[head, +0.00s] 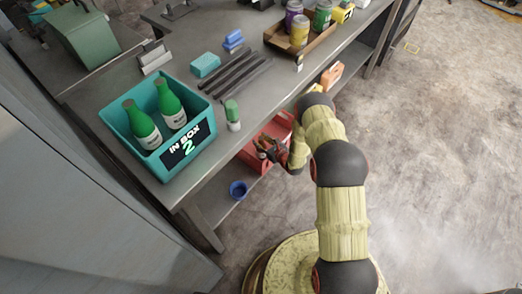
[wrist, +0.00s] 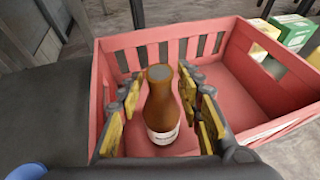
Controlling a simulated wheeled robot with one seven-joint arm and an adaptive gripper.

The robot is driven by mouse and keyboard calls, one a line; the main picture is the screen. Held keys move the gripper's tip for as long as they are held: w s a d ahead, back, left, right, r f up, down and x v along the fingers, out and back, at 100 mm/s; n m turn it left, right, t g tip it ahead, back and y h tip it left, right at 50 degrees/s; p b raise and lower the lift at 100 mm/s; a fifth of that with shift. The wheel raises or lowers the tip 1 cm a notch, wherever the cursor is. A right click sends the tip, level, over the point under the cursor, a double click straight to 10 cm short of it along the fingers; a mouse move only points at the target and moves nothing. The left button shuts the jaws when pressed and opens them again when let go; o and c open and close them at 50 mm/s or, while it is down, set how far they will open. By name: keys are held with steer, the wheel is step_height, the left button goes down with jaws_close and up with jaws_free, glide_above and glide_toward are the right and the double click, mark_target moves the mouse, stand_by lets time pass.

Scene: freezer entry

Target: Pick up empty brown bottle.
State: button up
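The brown bottle (wrist: 163,108) stands upright in the red crate (wrist: 270,95) in the wrist view, with a pale label low on its body. My gripper (wrist: 166,105) is open, with one yellow-padded finger on each side of the bottle. A gap shows between the left finger and the bottle; the right finger is close, and I cannot tell whether it touches. In the head view, my gripper (head: 268,150) is at the red crate (head: 284,126) on the lower shelf. The bottle cannot be made out there.
A teal box (head: 117,148) with two green bottles stands on the bench above. A blue cup (head: 238,189) is on the lower shelf beside the crate. A green and white bottle (head: 232,115) stands near the bench edge. Green and yellow cartons (wrist: 291,32) are behind the crate.

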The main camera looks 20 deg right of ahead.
steer(key=c, duration=0.9)
steer(key=shift+o, duration=0.2)
